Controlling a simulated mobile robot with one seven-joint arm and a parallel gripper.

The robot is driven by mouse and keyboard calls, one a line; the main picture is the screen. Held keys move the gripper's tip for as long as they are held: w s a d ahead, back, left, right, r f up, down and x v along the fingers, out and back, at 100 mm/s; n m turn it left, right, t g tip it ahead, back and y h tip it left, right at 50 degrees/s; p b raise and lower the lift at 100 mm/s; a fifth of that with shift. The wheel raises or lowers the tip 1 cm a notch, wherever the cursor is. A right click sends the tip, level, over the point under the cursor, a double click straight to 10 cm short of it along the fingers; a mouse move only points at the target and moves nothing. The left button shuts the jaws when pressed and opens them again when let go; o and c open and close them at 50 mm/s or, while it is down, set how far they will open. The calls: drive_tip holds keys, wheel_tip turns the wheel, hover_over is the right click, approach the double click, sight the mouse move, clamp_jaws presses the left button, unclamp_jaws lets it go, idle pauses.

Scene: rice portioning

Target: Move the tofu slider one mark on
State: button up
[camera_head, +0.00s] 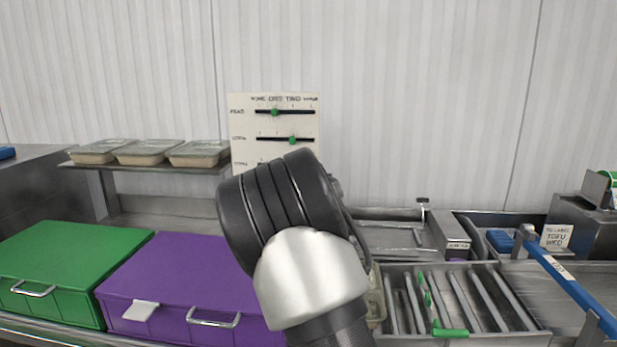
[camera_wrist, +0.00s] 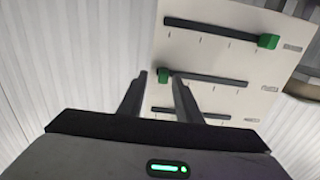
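A white slider board (camera_head: 240,101) stands against the back wall. In the head view the peas knob (camera_head: 275,112) and corn knob (camera_head: 292,139) show; my arm covers most of the tofu row. The wrist view looks turned upside down, so its top slot (camera_wrist: 215,28) appears to be tofu, with the green tofu knob (camera_wrist: 268,41) at its right, label-side end. The corn knob (camera_wrist: 163,75) shows between my fingertips; contact cannot be told. My gripper (camera_wrist: 160,78) is open, pointing at the board. The peas knob is out of sight in the wrist view.
A shelf (camera_head: 150,166) with lidded trays stands left of the board. Green (camera_head: 70,260) and purple (camera_head: 180,275) bins are in front. A rack of utensils (camera_head: 455,300) and a blue-railed conveyor (camera_head: 565,280) lie to the right.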

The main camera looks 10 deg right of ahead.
drive_tip(key=v, duration=1.7)
drive_tip(key=shift+s+r, duration=0.1)
drive_tip(key=shift+r, duration=0.05)
drive_tip(key=s+a+r+n+g+y+p, duration=0.1)
drive_tip(key=s+r+g+y+p, duration=0.2)
drive_tip(key=s, duration=0.5)
drive_tip(key=s+a+r+n+g+y+p, duration=0.1)
drive_tip(key=s+a+n+g+y+p, duration=0.15)
drive_tip(key=s+y+p, duration=0.4)
drive_tip(key=s+d+g+h, duration=0.2)
drive_tip(key=s+g, duration=0.1)
drive_tip(key=s, duration=0.8)
drive_tip(key=s+d+f+g+h+p, duration=0.1)
drive_tip(key=s+d+g+h, duration=0.1)
drive_tip(key=s, duration=0.9)
drive_tip(key=shift+s+d+f+g, duration=0.2)
drive_tip(key=shift+f+g, duration=0.15)
drive_tip(key=shift+g, duration=0.2)
